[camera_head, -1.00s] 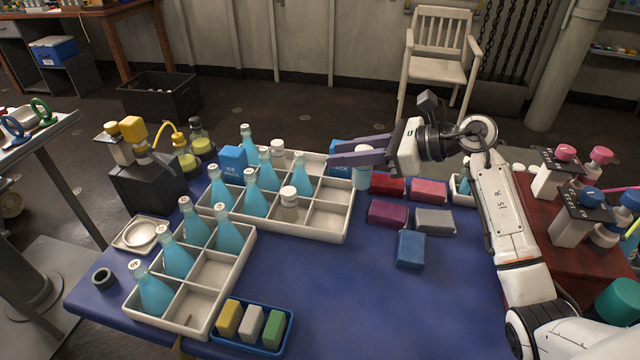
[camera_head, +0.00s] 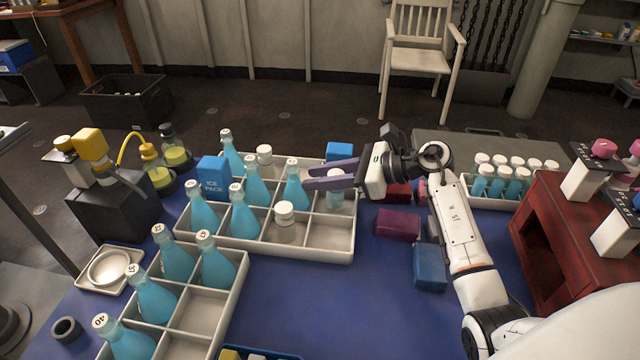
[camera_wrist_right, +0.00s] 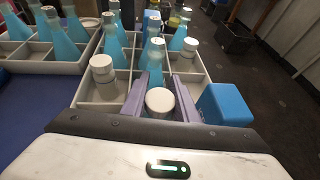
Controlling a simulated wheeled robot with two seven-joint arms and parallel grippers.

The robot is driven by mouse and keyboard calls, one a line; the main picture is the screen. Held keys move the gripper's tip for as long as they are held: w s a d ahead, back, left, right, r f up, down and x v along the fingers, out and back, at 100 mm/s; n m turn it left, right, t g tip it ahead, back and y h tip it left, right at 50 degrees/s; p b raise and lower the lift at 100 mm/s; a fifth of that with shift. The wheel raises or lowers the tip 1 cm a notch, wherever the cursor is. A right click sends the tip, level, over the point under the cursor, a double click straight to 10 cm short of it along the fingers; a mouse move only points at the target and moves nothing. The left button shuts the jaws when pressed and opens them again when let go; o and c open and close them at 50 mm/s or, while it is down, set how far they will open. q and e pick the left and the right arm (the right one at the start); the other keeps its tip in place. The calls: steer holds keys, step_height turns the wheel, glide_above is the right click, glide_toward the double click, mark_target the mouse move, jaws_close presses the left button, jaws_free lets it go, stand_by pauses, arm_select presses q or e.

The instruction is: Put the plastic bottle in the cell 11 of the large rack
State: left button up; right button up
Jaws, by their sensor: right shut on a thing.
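The large rack (camera_head: 315,254) is a pale divided tray on the blue table. It holds several blue conical bottles with white caps, and a clear white-capped bottle (camera_head: 284,213) in a front cell. My right gripper (camera_head: 313,177) is shut on the plastic bottle (camera_head: 336,193), a pale blue one with a white cap. It is upright at the rack's right-end column; I cannot tell if its base is above or inside a cell. In the right wrist view its cap (camera_wrist_right: 160,101) shows between the purple fingers. The front right cell is empty. My left gripper is out of view.
A smaller rack (camera_head: 226,317) with blue flasks stands front left. Ice packs (camera_head: 212,178) flank the large rack's ends. Coloured blocks (camera_head: 398,224) lie to its right, under my right arm. A rack of white-capped vials (camera_head: 505,203) stands farther right.

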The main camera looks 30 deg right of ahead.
steer(key=shift+f, duration=0.9)
steer(key=shift+f+b, duration=0.2)
steer(key=shift+b, duration=0.1)
steer(key=o, duration=1)
steer(key=shift+o, duration=0.2)
steer(key=shift+r, duration=0.1)
steer(key=shift+r+p, duration=0.2)
steer(key=shift+p, duration=0.1)
steer(key=shift+s+d, duration=0.15)
steer(key=shift+d, duration=0.1)
steer(key=v, duration=1.1)
steer(key=shift+r+b, duration=0.2)
steer(key=shift+b, duration=0.2)
